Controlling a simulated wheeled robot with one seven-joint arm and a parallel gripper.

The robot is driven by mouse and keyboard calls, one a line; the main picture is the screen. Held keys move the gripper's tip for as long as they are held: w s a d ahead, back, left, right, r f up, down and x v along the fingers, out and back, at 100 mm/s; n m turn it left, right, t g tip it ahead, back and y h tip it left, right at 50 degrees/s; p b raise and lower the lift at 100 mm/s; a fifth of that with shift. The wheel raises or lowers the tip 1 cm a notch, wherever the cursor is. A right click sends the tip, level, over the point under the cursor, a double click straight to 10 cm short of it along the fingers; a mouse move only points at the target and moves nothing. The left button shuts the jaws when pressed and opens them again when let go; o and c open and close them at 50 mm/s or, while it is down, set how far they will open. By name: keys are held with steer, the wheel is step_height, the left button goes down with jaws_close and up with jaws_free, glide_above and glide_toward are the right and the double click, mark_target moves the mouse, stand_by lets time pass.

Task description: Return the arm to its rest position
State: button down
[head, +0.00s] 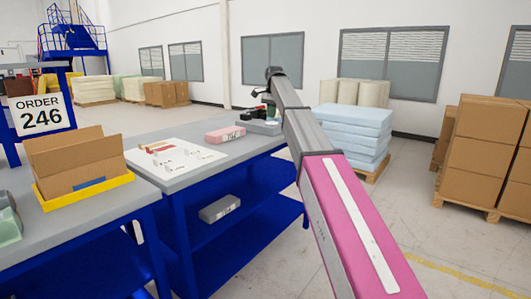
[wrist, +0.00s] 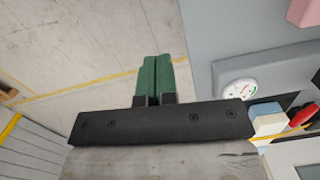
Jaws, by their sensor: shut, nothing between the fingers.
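My arm (head: 345,220) reaches from the lower right of the head view toward the far end of the grey workbench. In the wrist view my gripper (wrist: 155,65) has its two green fingers pressed together, with nothing between them. The fingers show above bare floor, beside the bench edge. In the head view the far end of the arm covers part of the bench, and the fingers cannot be made out clearly.
A pink foam block (head: 225,135) and a white printed board (head: 175,158) lie on the bench (head: 220,165). A round gauge (wrist: 238,90) sits near its edge. An open cardboard box (head: 80,160) stands in a yellow tray. Blue foam slabs (head: 350,130) are stacked behind the arm.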

steer(key=s+d+f+n, duration=0.1)
steer(key=s+d+f, duration=0.2)
steer(key=s+f, duration=0.55)
steer(key=s+d+f+n, duration=0.2)
steer(key=s+d+f, duration=0.1)
steer(key=f, duration=1)
steer(key=s+d+f+n, duration=0.1)
steer(key=s+d+f, duration=0.35)
steer(key=f, duration=0.65)
steer(key=s+d+f+n, duration=0.2)
steer(key=s+f, duration=0.6)
steer(key=s, duration=0.4)
steer(key=s+d+f+n, duration=0.3)
steer(key=s+f, duration=0.6)
steer(key=s, duration=0.3)
steer(key=shift+d+t+h, duration=0.3)
steer(key=shift+d+h, duration=0.1)
